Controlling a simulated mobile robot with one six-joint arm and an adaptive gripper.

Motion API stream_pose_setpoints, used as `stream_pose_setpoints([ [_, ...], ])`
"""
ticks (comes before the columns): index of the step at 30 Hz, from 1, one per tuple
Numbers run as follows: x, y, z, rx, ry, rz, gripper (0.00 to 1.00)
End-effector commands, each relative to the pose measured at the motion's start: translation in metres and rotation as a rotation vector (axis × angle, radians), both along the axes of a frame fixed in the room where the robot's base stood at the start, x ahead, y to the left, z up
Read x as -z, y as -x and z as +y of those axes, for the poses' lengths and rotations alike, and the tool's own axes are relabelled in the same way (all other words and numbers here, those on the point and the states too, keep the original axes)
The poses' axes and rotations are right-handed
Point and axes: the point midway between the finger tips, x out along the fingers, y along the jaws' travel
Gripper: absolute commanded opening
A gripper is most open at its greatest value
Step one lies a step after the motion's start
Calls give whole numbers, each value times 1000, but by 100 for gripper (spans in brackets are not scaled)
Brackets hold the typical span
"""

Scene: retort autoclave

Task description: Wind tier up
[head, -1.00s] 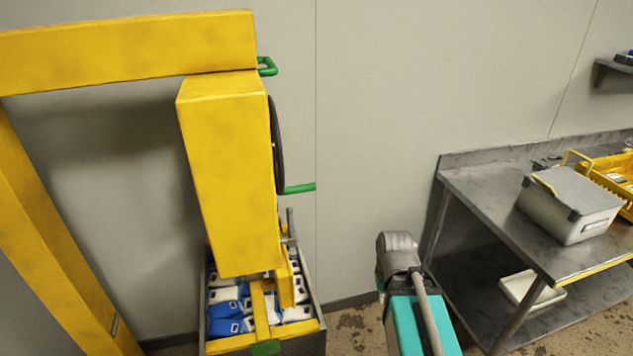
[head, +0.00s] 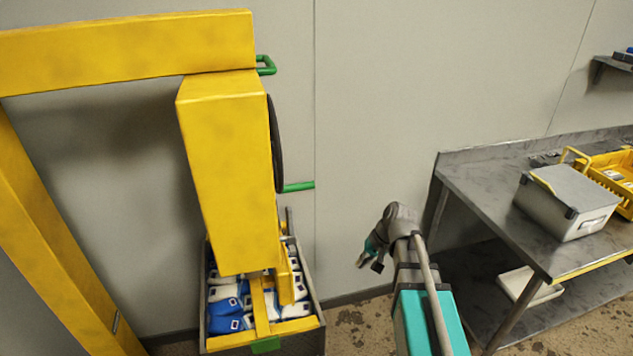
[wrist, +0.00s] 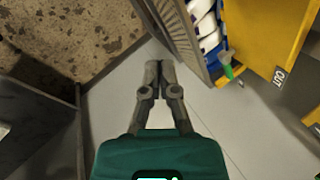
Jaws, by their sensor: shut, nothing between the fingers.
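A yellow hoist (head: 226,180) with an overhead beam (head: 130,50) stands at the left. A dark handwheel (head: 276,145) is seen edge-on at its right side, with a green crank handle (head: 299,187) sticking out to the right. Below hangs or stands a grey tier (head: 316,290) filled with blue and white packs; I cannot tell how it is borne. My gripper (head: 361,262) is shut and empty, right of the tier and lower than the crank handle, apart from both. In the wrist view its fingers (wrist: 158,66) meet beside the tier's slatted wall (wrist: 178,35).
Another green handle (head: 266,65) is on the upper hoist, and a green part (head: 265,345) is at the tier's front. At right, a steel table (head: 480,205) holds a lidded grey box (head: 567,205) and a yellow crate (head: 612,176). The wall between hoist and table is bare.

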Motion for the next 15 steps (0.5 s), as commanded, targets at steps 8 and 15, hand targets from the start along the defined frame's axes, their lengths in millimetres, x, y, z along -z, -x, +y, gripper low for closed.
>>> stream_pose_setpoints([
  [8,-50,-88,28,139,-379,22,0],
  [15,-103,-153,35,236,-695,60,0],
])
